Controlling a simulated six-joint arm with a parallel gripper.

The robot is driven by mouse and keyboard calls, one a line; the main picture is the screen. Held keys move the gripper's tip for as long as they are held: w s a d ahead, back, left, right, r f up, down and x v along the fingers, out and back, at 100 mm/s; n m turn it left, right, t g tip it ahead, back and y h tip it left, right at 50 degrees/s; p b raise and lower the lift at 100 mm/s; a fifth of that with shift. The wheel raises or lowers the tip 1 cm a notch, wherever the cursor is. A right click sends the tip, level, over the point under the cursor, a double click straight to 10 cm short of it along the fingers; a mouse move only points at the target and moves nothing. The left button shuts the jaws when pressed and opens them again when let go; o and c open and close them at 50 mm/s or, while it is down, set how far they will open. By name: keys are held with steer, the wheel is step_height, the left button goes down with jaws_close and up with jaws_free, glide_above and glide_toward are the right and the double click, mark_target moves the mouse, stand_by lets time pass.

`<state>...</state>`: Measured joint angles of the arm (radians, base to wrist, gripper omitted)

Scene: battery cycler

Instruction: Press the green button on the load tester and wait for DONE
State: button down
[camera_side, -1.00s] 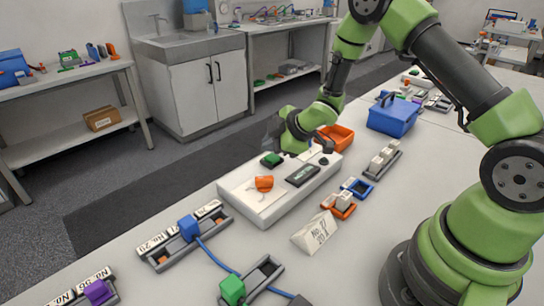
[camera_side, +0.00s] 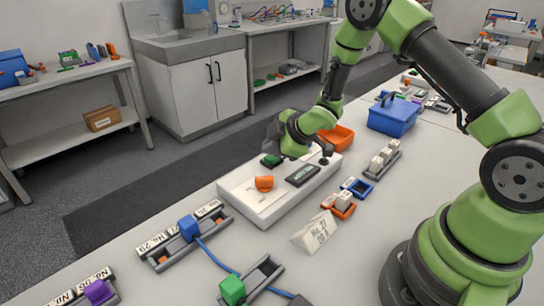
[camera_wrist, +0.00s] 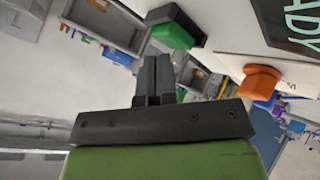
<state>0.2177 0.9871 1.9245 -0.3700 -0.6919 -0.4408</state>
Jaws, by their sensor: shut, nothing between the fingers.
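The load tester is a white box (camera_side: 247,204) on the bench in the side view. Its green button (camera_side: 271,159) sits in a dark housing at the box's far left edge. The button also shows near the top of the wrist view (camera_wrist: 172,36). The display (camera_side: 302,175) is dark; in the wrist view its screen (camera_wrist: 298,20) is cut off and shows "ADY". My gripper (camera_wrist: 157,62) is shut and empty, its fingertips pointing toward the button and appearing just short of it. In the side view my wrist is over the far side of the box; contact cannot be told.
An orange knob (camera_side: 264,183) stands on the box, with a black lever (camera_side: 325,154) at its right end. An orange bin (camera_side: 337,137) and blue toolbox (camera_side: 394,117) stand behind.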

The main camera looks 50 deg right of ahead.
mark_target(271, 158)
steer(key=shift+f, duration=0.5)
stand_by(0.3)
stand_by(0.4)
steer(key=shift+r, duration=0.95)
steer(key=shift+r, duration=2.5)
